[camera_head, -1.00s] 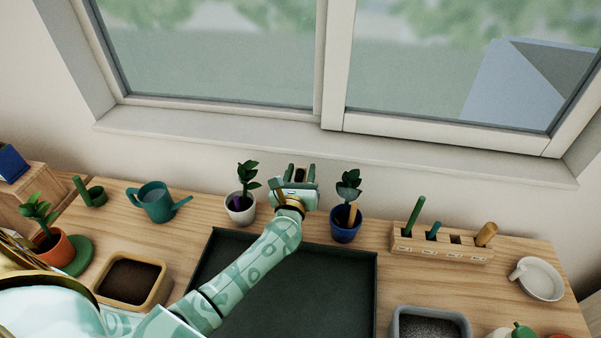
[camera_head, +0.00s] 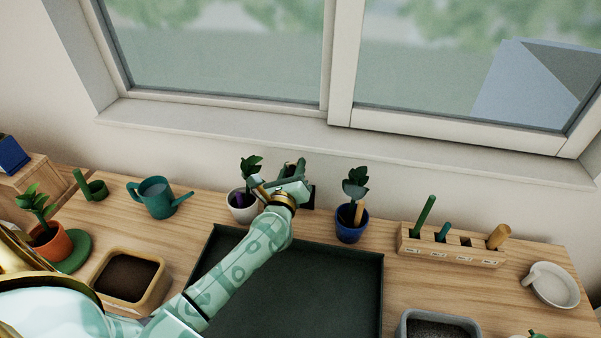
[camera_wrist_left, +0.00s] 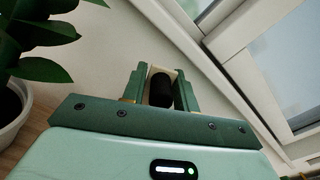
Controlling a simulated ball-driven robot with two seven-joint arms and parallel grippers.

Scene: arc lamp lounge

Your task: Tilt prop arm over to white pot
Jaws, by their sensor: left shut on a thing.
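A tan piece, perhaps part of the prop arm, slants beside the white pot's plant. A dark block (camera_head: 308,198) shows behind the gripper; most of the prop arm is hidden. My right gripper is out of view.
A blue pot (camera_head: 350,228) with a plant stands right of the gripper. A dark tray (camera_head: 310,290) lies below my forearm. A teal watering can (camera_head: 157,198) is left, a wooden peg rack (camera_head: 452,252) right. The window wall rises close behind.

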